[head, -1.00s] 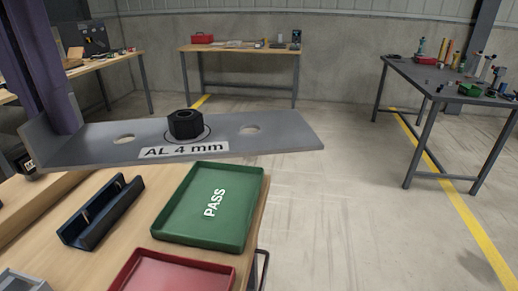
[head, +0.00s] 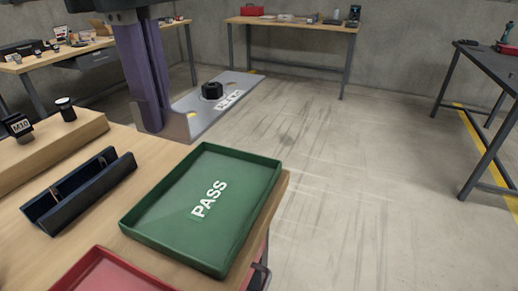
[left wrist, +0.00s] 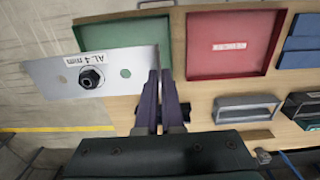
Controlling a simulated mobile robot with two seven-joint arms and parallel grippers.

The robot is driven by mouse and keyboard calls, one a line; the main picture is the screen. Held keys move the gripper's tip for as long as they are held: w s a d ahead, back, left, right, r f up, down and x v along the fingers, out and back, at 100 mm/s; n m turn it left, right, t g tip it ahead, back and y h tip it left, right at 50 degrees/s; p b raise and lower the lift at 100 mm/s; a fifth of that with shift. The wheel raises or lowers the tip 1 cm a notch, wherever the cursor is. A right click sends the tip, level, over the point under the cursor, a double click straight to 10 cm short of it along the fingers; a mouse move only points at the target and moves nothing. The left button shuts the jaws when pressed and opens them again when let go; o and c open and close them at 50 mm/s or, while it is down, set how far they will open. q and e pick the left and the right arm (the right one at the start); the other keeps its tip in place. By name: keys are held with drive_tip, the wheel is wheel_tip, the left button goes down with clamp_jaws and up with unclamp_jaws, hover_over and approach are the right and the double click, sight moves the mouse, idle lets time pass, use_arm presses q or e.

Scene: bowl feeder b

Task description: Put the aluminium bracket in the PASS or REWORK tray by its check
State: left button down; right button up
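The aluminium bracket (head: 188,118) is a grey L-shaped plate with an "AL 4 mm" label and holes. A black hex nut (head: 211,90) sits on its middle. My left gripper (head: 150,125) is shut on the bracket's upturned end and holds it in the air beyond the green PASS tray (head: 180,232). In the left wrist view the bracket (left wrist: 115,62) extends left from the fingers (left wrist: 158,90), and the nut (left wrist: 92,78) shows beside the label. The red tray (head: 85,284) is cut off in the head view; the left wrist view shows it whole (left wrist: 198,62). Both trays look empty.
A dark blue channel-shaped holder (head: 85,190) stands on the wooden bench left of the PASS tray. A wooden block (head: 60,140) bears an M10 piece (head: 18,126) and a black knob (head: 66,110). Other benches stand farther off, with clear floor between.

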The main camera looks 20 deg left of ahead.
use_arm(q)
drive_tip(key=shift+f, duration=9.2)
drive_tip(key=shift+f, duration=0.1)
drive_tip(key=shift+f+b, duration=0.55)
drive_tip(key=c, duration=1.1)
unclamp_jaws()
drive_tip(key=shift+o, duration=0.2)
drive_tip(key=shift+r, duration=0.1)
